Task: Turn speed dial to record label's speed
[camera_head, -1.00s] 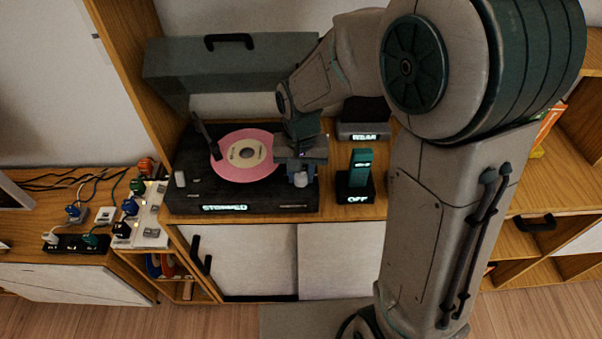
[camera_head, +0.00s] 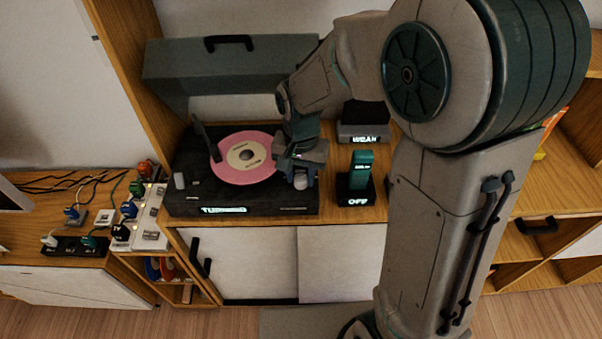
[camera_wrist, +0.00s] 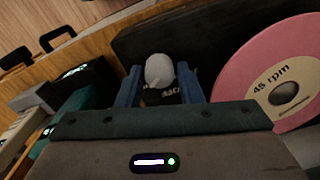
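The record player (camera_head: 190,205) stands on the wooden cabinet, its front display reading what looks like "TURNING". A pink record (camera_head: 228,168) lies on it; its cream label (camera_wrist: 270,92) reads "45 rpm" in the wrist view. The pale grey speed dial (camera_head: 300,181) is at the player's right front. My gripper (camera_head: 298,172) is over it, tilted. In the wrist view its blue fingers (camera_wrist: 160,84) stand on both sides of the dial (camera_wrist: 158,70), close against it. Dark lettering that seems to read "OFF" shows beside the dial; other markings are hidden.
The tonearm (camera_head: 207,142) is left of the record. A raised lid (camera_head: 230,65) stands behind. A dark device with a teal lever (camera_head: 361,170) and an "OFF" display is just right of the player. Switches and plugs (camera_head: 130,208) lie left.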

